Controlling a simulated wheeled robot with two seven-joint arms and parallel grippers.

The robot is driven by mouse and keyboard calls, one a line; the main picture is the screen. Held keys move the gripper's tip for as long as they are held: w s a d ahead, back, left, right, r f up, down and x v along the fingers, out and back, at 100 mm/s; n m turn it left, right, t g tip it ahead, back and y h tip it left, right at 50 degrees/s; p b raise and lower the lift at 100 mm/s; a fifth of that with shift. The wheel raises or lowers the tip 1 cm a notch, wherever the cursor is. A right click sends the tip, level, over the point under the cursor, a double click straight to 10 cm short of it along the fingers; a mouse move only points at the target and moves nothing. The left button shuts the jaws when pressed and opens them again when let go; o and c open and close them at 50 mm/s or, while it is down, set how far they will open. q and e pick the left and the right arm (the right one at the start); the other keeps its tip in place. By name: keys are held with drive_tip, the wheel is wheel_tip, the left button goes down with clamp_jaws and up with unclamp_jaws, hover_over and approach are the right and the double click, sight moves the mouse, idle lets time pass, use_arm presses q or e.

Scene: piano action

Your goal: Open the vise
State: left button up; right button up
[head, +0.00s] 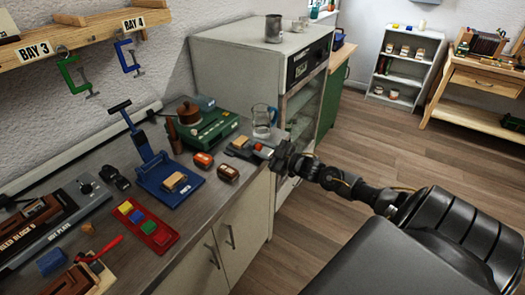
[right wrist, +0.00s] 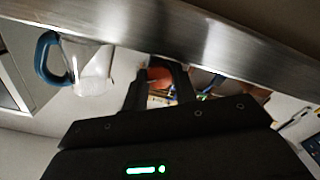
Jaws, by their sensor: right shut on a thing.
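A small grey vise-like device (head: 240,146) sits at the worktop's right front edge, and a red knob (head: 257,146) shows at its right end. My right gripper (head: 276,154) is at this end, reaching in from the right over the worktop edge. In the right wrist view, the fingers of my right gripper (right wrist: 160,80) are closed around an orange-red knob (right wrist: 160,73). The fingers and the dark gripper body hide much of the device there, so its jaw gap cannot be made out. My left gripper is not in view.
A glass jug with a blue handle (head: 262,120) stands close behind the device; it also shows in the wrist view (right wrist: 85,65). A tall grey cabinet (head: 235,65) stands behind.

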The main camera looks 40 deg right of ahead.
drive_tip(key=n+b, duration=0.1)
drive_tip(key=n, duration=0.2)
drive_tip(key=shift+f+n, duration=0.1)
drive_tip(key=shift+n, duration=0.2)
drive_tip(key=shift+n+b, duration=0.5)
drive_tip(key=shift+n, duration=1.2)
drive_tip(key=o, duration=1)
drive_tip(key=shift+s, duration=0.1)
drive_tip(key=shift+c, duration=0.2)
drive_tip(key=shift+a, duration=0.1)
